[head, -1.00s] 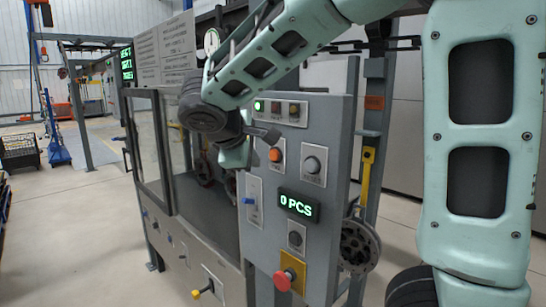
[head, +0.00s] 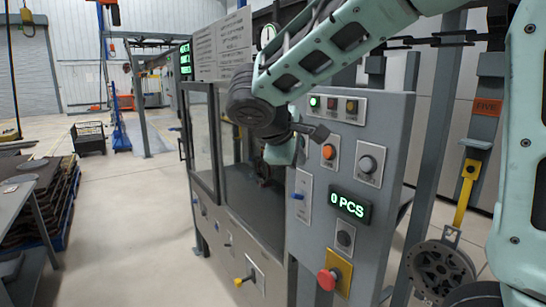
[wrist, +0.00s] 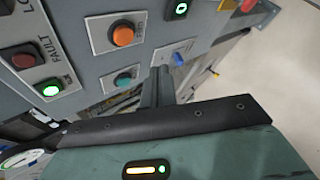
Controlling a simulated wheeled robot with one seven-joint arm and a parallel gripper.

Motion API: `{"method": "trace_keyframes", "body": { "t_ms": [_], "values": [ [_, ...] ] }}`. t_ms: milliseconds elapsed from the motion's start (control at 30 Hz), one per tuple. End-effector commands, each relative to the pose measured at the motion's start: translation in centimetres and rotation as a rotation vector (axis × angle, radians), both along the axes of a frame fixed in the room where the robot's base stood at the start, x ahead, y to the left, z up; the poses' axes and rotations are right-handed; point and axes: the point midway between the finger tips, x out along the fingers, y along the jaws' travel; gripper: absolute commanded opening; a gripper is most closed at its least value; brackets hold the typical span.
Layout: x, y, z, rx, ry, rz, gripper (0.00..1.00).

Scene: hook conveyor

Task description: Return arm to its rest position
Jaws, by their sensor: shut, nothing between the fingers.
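My mint-green arm reaches in from the upper right in the head view. Its dark wrist joint (head: 250,108) hangs in front of the left edge of the grey control panel (head: 385,215). In the wrist view my gripper (wrist: 160,76) is shut and empty, with its fingers together. The fingers point at the panel, near a teal button (wrist: 122,78) and a blue switch (wrist: 179,58). They overlap the panel in the picture; I cannot tell whether they touch it.
The panel carries an orange button (head: 328,152), a "0 PCS" display (head: 349,205) and a red mushroom button (head: 328,279). A yellow-handled hook (head: 464,190) and a round metal part (head: 440,272) hang at the right. A table (head: 22,205) stands at the left. The floor between is clear.

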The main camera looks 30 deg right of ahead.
Motion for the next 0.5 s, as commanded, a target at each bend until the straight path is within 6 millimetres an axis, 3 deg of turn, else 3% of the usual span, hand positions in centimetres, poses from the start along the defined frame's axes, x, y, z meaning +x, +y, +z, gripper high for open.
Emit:
{"method": "trace_keyframes", "body": {
  "t_ms": [167,267,367,500],
  "values": [
    [0.0,0.0,0.0,0.001,0.001,0.000,0.00],
    [-0.6,1.0,-1.2,0.033,0.017,0.011,0.00],
    [-2.2,3.6,-4.2,0.122,0.062,0.039,0.00],
    [-6.8,9.5,-10.2,0.322,0.160,0.085,0.00]
  ]
}}
